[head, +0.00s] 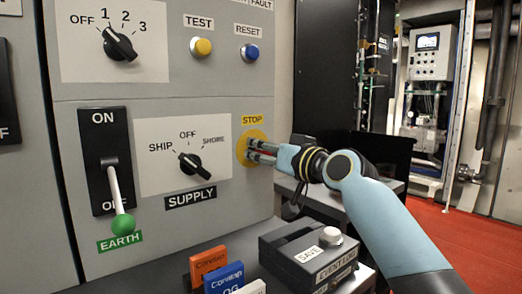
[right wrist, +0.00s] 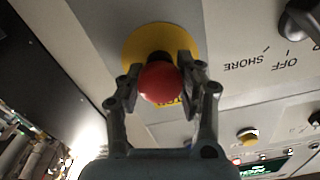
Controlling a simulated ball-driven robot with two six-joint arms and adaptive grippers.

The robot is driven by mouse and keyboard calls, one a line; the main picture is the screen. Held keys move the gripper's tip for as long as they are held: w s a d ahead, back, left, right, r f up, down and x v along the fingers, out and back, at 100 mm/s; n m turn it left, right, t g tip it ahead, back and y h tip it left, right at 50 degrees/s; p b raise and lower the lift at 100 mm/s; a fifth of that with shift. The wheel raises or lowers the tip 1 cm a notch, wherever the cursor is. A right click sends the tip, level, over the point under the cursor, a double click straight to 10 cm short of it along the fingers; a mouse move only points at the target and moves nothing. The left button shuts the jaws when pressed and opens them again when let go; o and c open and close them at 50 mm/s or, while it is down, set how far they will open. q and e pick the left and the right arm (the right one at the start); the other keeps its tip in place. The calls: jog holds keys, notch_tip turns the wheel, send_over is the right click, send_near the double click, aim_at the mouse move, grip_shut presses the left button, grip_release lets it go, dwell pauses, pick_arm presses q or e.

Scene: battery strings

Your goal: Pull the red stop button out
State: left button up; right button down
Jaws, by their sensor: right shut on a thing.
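The red stop button (right wrist: 160,83) shows in the right wrist view, in front of its round yellow plate (right wrist: 135,45). My right gripper (right wrist: 160,80) has one finger on each side of the button's round head and is shut on it. A dark stem shows between the head and the plate. My left gripper is not in view.
Left of the stop button is the supply switch (head: 190,164), then the green-knobbed earth lever (head: 117,195). Above are the yellow test button (head: 203,47) and blue reset button (head: 250,52). Below stand an event log box (head: 305,256) and coloured binders (head: 222,275).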

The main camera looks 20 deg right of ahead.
jog(key=shift+s+d, duration=0.2)
jog(key=shift+s, duration=0.3)
jog(key=shift+f, duration=0.1)
jog(key=c, duration=1.3)
grip_release()
jog(key=o, duration=0.5)
jog(key=shift+s, duration=0.1)
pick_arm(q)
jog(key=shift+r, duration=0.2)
pick_arm(e)
jog(key=v, duration=1.2)
